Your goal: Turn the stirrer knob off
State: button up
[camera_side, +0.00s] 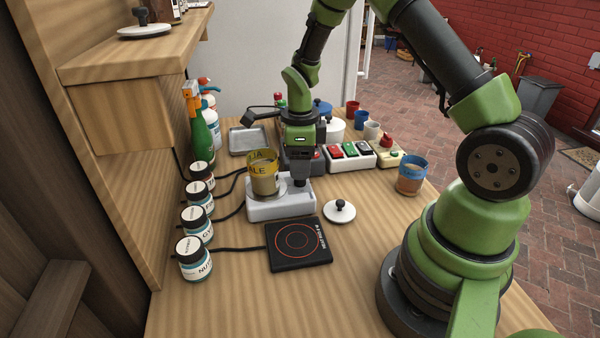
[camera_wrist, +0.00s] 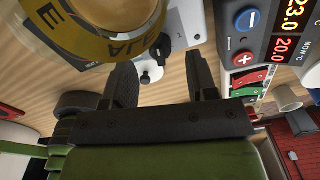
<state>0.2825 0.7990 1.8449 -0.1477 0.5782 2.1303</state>
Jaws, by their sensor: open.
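The stirrer is a pale grey-white box (camera_side: 262,208) on the table, with a yellow-banded beaker (camera_side: 264,180) of tan liquid on top. The beaker also fills the upper left of the wrist view (camera_wrist: 95,45), with part of the white stirrer (camera_wrist: 186,22) beside it. My gripper (camera_side: 300,184) points down at the stirrer's right end, just beside the beaker. In the wrist view my gripper (camera_wrist: 165,75) has its fingers apart, with nothing seen held between them. The knob's setting is not readable.
A black hotplate (camera_side: 297,247) and a white lid with a black knob (camera_side: 340,212) stand in front. A blue-banded beaker (camera_side: 411,178) and switch boxes (camera_side: 350,157) are to the right. Several labelled jars (camera_side: 194,260) line the left.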

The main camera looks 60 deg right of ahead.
jog(key=shift+f, duration=1.65)
jog(key=shift+c, duration=0.5)
jog(key=c, duration=0.8)
jog(key=shift+n, duration=1.6)
jog(key=shift+c, duration=0.2)
jog(key=o, duration=0.9)
jog(key=shift+o, duration=0.2)
notch_tip(320, 180, up, 10)
jog(key=shift+r, duration=0.1)
